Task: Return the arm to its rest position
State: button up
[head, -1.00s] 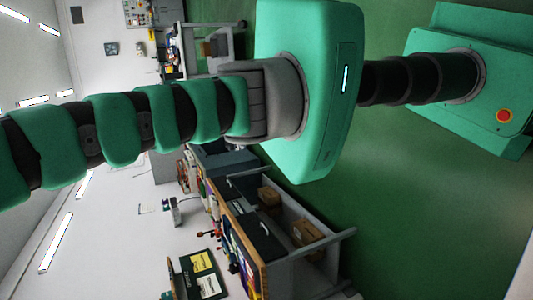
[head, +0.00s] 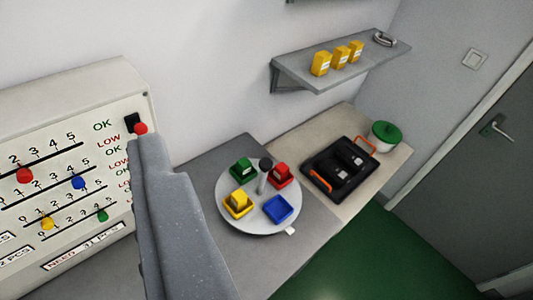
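My gripper (head: 160,155) shows as a grey, elongated shape rising from the bottom edge, left of centre in the head view. Its tip is in front of the right edge of a white panel (head: 60,110). Only one grey form shows, so I cannot tell whether the fingers are apart or together. No object shows clearly held in it. A red ball (head: 141,128) appears just above the tip, beside a black square on the panel; I cannot tell whether it touches the gripper. The rest of my arm is out of view.
A round turntable (head: 230,219) with red, green, yellow and blue trays stands right of the gripper. Beyond are a black case (head: 340,168) and a green-lidded pot (head: 385,136). A wall shelf (head: 350,67) holds yellow boxes. Green floor (head: 370,260) is clear before a grey door (head: 480,150).

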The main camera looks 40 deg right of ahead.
jog(key=shift+s+d+r, duration=0.2)
jog(key=shift+s+r, duration=0.1)
jog(key=shift+r, duration=0.15)
notch_tip(320, 180, down, 6)
jog(key=b, duration=0.6)
jog(key=shift+f, duration=0.2)
dwell(0.5)
